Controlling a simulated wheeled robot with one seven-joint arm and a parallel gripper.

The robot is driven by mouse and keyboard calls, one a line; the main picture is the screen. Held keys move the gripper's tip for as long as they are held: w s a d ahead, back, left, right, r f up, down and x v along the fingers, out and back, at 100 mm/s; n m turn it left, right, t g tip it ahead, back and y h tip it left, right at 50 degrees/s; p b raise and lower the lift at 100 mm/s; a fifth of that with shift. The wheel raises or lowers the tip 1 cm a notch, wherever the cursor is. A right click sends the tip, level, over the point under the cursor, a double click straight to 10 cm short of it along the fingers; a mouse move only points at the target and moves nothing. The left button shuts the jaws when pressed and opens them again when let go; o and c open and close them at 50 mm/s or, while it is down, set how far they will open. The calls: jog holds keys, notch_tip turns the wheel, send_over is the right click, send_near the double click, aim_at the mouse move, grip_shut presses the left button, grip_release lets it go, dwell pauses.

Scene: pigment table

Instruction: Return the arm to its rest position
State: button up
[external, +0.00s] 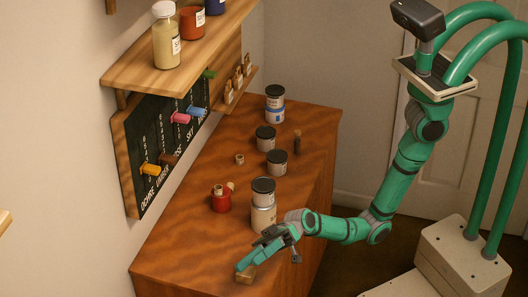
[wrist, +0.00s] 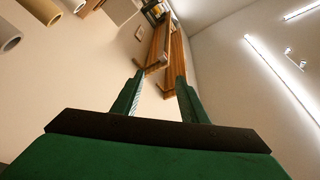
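My green arm reaches from the right over the brown table (external: 180,262) in the external view. My gripper (external: 248,260) is low at the table's front, pointing to the lower left. In the wrist view its two fingers (wrist: 161,77) stand apart with nothing between them. A small wooden block (external: 246,276) shows just below the fingertips in the external view; I cannot tell whether they touch. A silver can with a dark lid (external: 263,215) stands just behind my wrist.
Several more cans (external: 277,162), a red pot (external: 221,202) and small corks are on the table. A wooden shelf (external: 150,78) with jars and a chalkboard (external: 150,125) with coloured pegs are on the left wall. The wrist view shows wooden shelving (wrist: 172,60) and ceiling lights (wrist: 275,85).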

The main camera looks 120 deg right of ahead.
jog(key=s+d+f+m+h, duration=0.2)
jog(key=s+d+f+h, duration=0.2)
jog(key=s+f, duration=0.7)
jog(key=s+d+f+m+h, duration=0.1)
jog(key=s+d+f+h, duration=0.3)
jog(key=s+f, duration=0.7)
jog(key=s+d+n+g+h, duration=0.1)
jog(key=s+d+n, duration=0.2)
jog(key=s, duration=1)
jog(key=s+d+n+g+h, duration=0.1)
jog(key=s+d+n, duration=0.1)
jog(key=s, duration=1.2)
jog(key=shift+s+d+f+n+g, duration=0.3)
jog(key=shift+d+n, duration=0.1)
jog(key=shift+d, duration=0.2)
jog(key=shift+o, duration=0.7)
